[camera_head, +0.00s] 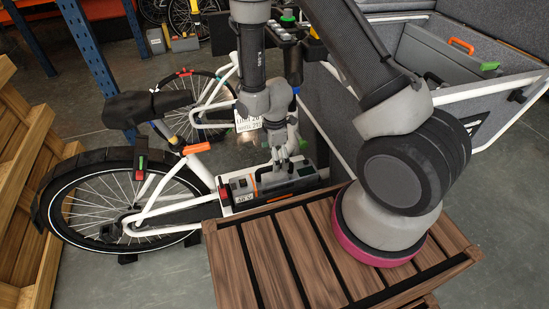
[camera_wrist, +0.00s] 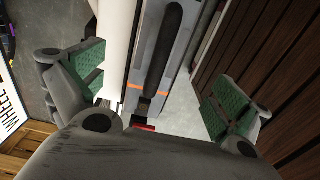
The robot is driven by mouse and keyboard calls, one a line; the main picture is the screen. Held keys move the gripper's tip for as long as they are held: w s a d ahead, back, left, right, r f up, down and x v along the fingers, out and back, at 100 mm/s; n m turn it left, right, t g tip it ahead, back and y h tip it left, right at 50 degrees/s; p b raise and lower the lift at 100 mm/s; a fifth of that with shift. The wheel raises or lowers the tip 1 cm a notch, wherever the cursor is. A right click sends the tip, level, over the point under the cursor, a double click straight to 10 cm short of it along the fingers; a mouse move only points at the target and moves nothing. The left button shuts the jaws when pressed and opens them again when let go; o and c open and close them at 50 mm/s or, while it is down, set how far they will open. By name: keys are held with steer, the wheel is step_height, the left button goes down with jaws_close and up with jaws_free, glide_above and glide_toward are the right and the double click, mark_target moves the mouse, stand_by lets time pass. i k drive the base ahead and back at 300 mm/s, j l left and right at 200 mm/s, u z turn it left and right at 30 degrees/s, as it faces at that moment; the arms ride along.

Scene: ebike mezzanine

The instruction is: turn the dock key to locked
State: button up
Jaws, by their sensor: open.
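A grey battery with a black handle and an orange stripe lies in the dock (camera_head: 242,198) on the white bike's low frame. In the wrist view the battery (camera_wrist: 147,82) runs lengthwise between my fingers. My gripper (camera_head: 285,163) is above the battery in the head view. In the wrist view my gripper (camera_wrist: 155,90) is open, its green-padded fingers wide apart, with neither visibly touching the battery. A small red part (camera_wrist: 143,127) shows at the battery's end, partly hidden by my gripper. I cannot make out the key or its position.
The slatted wooden top (camera_head: 305,245) is beside the bike, under my arm. The rear wheel (camera_head: 125,205) and black saddle (camera_head: 150,103) are left. A grey cargo box (camera_head: 440,65) stands at the back right. Wooden planks (camera_head: 25,190) line the left edge.

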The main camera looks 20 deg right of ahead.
mark_target(222, 188)
steer(key=k+j, duration=0.3)
steer(key=k, duration=0.15)
steer(key=k+j, duration=0.3)
steer(key=k, duration=0.15)
